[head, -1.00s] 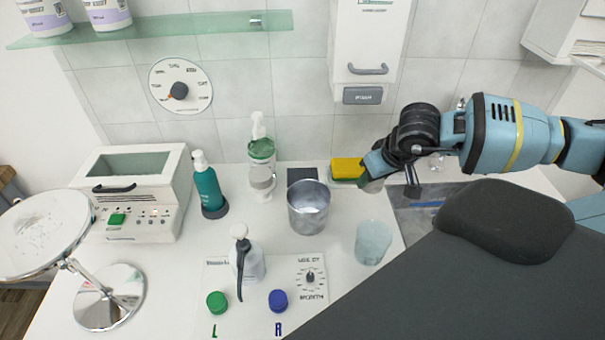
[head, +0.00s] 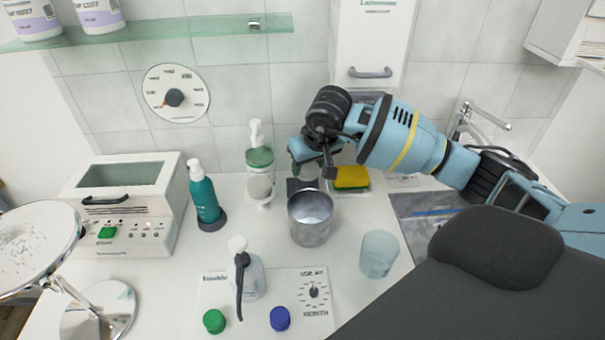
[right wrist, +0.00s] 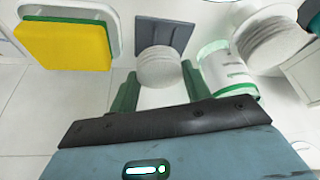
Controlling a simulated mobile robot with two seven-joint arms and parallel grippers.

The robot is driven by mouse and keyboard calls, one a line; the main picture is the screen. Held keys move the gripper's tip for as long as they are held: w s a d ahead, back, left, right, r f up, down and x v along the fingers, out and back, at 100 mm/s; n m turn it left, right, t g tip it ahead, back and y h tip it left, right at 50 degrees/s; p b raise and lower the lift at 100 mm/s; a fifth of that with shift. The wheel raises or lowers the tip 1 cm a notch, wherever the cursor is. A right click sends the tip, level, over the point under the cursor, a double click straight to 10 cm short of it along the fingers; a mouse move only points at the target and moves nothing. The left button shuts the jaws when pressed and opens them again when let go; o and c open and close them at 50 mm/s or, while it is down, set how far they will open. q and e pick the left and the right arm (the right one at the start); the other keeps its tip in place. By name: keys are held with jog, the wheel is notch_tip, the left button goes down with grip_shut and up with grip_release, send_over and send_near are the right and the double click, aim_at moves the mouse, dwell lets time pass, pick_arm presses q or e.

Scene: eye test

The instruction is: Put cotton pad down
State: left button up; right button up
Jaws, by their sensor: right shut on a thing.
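My right gripper (head: 308,168) is over the back of the counter, in front of the wall tiles. In the right wrist view its green fingers (right wrist: 160,85) are shut on a round, whitish, ridged thing, which I take for the cotton pad (right wrist: 160,68). In the head view the pad (head: 307,173) shows only partly below the fingers. A dark square plate (head: 293,187) lies just under it; in the right wrist view the pad overlaps this plate (right wrist: 165,32). I cannot tell if they touch. My left gripper is not in view.
A yellow sponge (head: 352,177) in a dish is right of the gripper. A sink (head: 425,207) is further right.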

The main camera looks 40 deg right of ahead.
aim_at(306, 169)
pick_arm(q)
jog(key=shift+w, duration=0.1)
pick_arm(e)
jog(key=shift+w, duration=0.15)
